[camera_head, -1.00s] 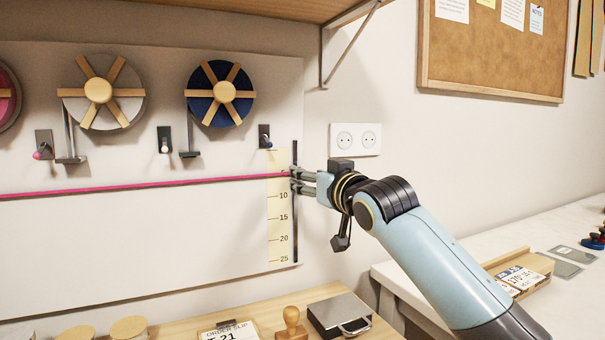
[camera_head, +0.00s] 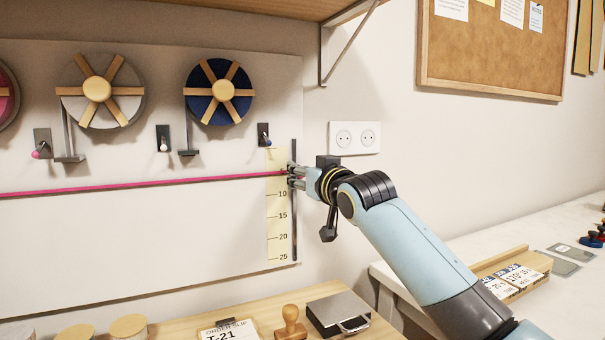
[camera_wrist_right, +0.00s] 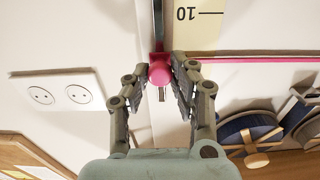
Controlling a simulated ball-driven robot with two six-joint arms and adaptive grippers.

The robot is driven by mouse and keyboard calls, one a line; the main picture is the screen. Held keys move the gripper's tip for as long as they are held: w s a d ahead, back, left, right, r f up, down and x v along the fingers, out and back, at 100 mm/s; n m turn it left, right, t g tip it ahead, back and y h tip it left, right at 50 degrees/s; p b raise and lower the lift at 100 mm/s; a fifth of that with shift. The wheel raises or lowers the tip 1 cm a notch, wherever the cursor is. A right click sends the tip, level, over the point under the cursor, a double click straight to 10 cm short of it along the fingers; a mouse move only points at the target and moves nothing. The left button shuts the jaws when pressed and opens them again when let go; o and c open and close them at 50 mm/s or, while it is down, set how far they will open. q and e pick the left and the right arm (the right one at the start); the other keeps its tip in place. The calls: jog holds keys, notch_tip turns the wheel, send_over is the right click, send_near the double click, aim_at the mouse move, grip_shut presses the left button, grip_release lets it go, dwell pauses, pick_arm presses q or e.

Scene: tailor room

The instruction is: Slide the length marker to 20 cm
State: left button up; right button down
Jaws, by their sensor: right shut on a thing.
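The pale yellow scale (camera_head: 277,227) on the white wall board has marks labelled 10, 15, 20 and 25 from top to bottom. A dark vertical rail (camera_head: 294,225) runs along its right side. The length marker shows as a pink-red knob (camera_wrist_right: 160,73) on the rail in the right wrist view, beside the scale and a little off the 10 mark. In the head view it is hidden by the fingers, above the 10 mark. My right gripper (camera_head: 292,176) is shut on the knob. My left gripper is out of view.
A pink ribbon (camera_head: 140,186) stretches across the board to the scale, above 10. Hooks and ribbon spools (camera_head: 219,92) hang at upper left. Below stand a wooden stamp (camera_head: 290,322) and a metal box (camera_head: 338,313). A wall socket (camera_head: 355,137) is to the right.

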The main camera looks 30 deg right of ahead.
notch_tip(320, 180, down, 15)
jog(key=b, duration=0.6)
jog(key=shift+r, duration=0.1)
jog(key=c, duration=1.1)
grip_release()
